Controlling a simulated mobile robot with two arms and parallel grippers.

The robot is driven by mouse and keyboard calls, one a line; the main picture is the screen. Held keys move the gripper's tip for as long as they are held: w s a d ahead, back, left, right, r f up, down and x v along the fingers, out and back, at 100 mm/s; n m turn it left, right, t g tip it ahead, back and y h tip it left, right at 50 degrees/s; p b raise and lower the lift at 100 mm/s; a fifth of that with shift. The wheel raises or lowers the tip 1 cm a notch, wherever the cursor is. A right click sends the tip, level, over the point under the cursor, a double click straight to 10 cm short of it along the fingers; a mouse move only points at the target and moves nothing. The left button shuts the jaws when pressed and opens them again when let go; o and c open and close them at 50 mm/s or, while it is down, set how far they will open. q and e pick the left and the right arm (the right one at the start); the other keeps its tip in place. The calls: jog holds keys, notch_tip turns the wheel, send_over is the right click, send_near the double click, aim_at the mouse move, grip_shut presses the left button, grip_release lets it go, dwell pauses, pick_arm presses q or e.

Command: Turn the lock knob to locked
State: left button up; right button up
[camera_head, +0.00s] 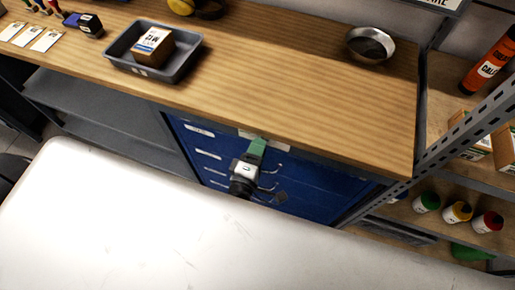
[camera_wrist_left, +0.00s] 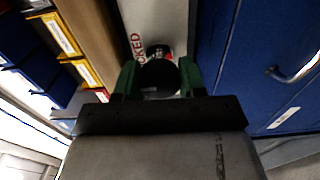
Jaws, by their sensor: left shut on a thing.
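The lock knob (camera_wrist_left: 160,74) is a dark round knob on a light grey plate (camera_wrist_left: 160,22), seen in the left wrist view. In the head view my left gripper (camera_head: 257,147) reaches the top front of the blue drawer cabinet (camera_head: 310,184), just under the bench edge. There the gripper hides the knob. I cannot tell which way the knob points. My right gripper is not in view.
The wooden bench top (camera_head: 290,75) overhangs the cabinet. It carries a grey tray (camera_head: 185,70) with a small box (camera_head: 153,47) and a metal bowl (camera_head: 370,44). Drawer handles (camera_head: 273,166) stick out near my gripper. A metal shelf post (camera_head: 440,150) stands at the right.

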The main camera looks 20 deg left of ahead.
pick_arm(q)
jog(key=o, duration=0.9)
jog(key=s+b, duration=0.1)
jog(key=s, duration=0.4)
jog(key=s+b, duration=0.1)
jog(key=s, duration=0.4)
jog(key=shift+s+a, duration=0.2)
jog(key=shift+s, duration=0.2)
